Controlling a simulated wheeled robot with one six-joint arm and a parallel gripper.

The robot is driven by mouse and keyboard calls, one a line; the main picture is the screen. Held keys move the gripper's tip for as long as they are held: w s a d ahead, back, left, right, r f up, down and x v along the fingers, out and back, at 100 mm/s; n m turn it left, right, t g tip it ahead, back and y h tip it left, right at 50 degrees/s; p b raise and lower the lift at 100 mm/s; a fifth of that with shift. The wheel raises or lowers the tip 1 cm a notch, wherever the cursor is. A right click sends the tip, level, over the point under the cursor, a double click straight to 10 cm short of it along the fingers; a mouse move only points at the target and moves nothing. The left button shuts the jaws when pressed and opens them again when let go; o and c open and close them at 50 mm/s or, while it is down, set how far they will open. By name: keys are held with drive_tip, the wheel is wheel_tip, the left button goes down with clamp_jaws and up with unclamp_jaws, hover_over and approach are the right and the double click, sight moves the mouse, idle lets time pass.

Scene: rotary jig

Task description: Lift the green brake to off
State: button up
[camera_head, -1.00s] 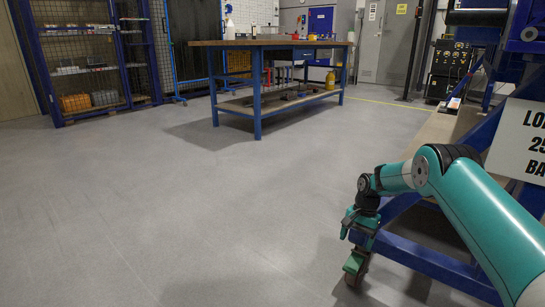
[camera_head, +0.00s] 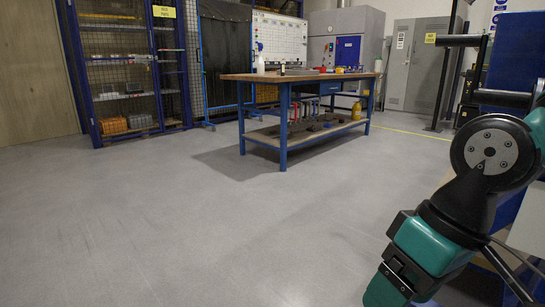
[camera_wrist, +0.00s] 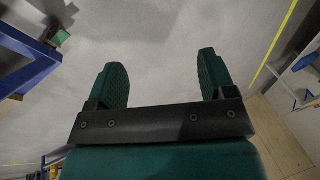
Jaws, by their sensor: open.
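A small green piece (camera_wrist: 62,37), which looks like the green brake, shows beside a dark wheel at the top left of the wrist view. It is too small to tell if it is up or down. My gripper (camera_wrist: 163,75) is open and empty, with both green fingers spread over bare floor. The green piece lies ahead and to the left of the fingers, apart from them. In the head view, my wrist and gripper point down at the lower right, and the brake is not visible there.
A blue frame (camera_wrist: 22,55) stands at the left of the wrist view, near my gripper. In the head view, a workbench (camera_head: 300,78) stands farther back and a blue mesh cabinet (camera_head: 128,70) is at the left. The grey floor (camera_head: 180,235) between is clear.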

drive_tip(key=s+r+n+p, duration=0.1)
drive_tip(key=s+r+p, duration=0.1)
drive_tip(key=s, duration=0.3)
wheel_tip(320, 180, up, 37)
drive_tip(key=p, duration=3.6)
drive_tip(key=shift+w+f, duration=0.2)
drive_tip(key=shift+w, duration=0.1)
